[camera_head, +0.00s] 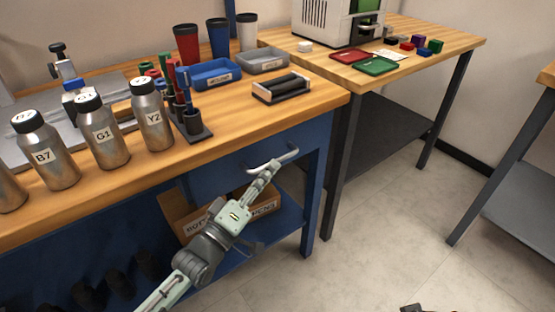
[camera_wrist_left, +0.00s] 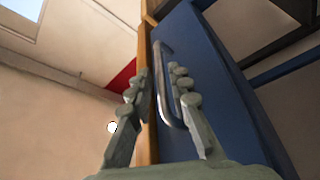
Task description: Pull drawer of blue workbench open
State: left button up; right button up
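The blue workbench (camera_head: 313,185) fills the left of the head view. Its blue drawer (camera_head: 213,181) looks closed, its front in line with the bench under the wooden top. A silver bar handle (camera_head: 290,154) is on the drawer front. My left gripper (camera_head: 268,169) is at the handle, reaching up from below. In the left wrist view the handle (camera_wrist_left: 161,75) stands between the two fingers of the gripper (camera_wrist_left: 163,85). The fingers are apart, with a gap to the handle on the left side; contact on the right side is unclear. My right gripper is not recognisable.
Bottles (camera_head: 104,134), cups (camera_head: 219,38) and a blue tray (camera_head: 212,75) stand on the benchtop. Cardboard boxes (camera_head: 184,217) sit on the shelf below the drawer. A second table (camera_head: 440,43) is at the back right.

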aim_at(278, 159)
pick_arm(q)
jog(key=shift+x, duration=2.1)
grip_shut()
